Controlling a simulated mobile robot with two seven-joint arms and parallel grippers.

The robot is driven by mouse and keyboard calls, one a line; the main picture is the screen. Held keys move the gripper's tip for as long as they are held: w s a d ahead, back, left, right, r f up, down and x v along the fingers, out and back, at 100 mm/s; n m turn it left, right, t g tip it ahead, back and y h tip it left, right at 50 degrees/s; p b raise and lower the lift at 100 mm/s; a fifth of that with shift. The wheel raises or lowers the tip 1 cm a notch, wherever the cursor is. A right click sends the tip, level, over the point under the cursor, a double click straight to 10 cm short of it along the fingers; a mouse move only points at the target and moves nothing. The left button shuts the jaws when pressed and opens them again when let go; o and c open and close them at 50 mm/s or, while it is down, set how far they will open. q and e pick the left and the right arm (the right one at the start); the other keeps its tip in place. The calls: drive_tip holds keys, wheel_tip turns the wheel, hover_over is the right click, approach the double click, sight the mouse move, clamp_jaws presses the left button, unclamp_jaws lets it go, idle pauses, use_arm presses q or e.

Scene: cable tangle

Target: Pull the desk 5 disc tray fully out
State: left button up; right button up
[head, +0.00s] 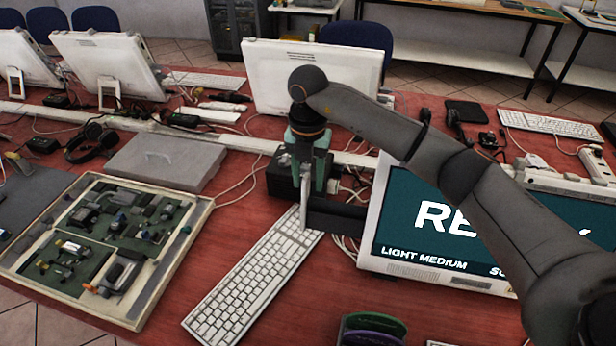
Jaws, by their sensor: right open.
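My right arm reaches in from the right, and my right gripper (313,203) points down above the far end of a white keyboard (252,285). Its jaws are open, with a pale narrow finger on the left side. A black box (283,180) stands on the red desk behind the gripper, partly hidden by it. A dark flat bar (340,217) lies by the fingertips and runs right toward the front monitor; I cannot tell whether it is the disc tray. No desk number is readable. My left gripper is not in view.
A monitor (432,222) with a lit teal screen stands close on the right. A framed board of small parts (145,290) and a grey flat case (165,163) lie left. Loose cables cross the desk around the black box. Purple and green rounded items (372,328) sit at the front.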

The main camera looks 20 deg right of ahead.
drive_tip(key=shift+r, duration=0.1)
wheel_tip(320, 180, up, 12)
drive_tip(key=shift+r+b, duration=0.15)
drive_tip(key=shift+b, duration=0.2)
idle(0.5)
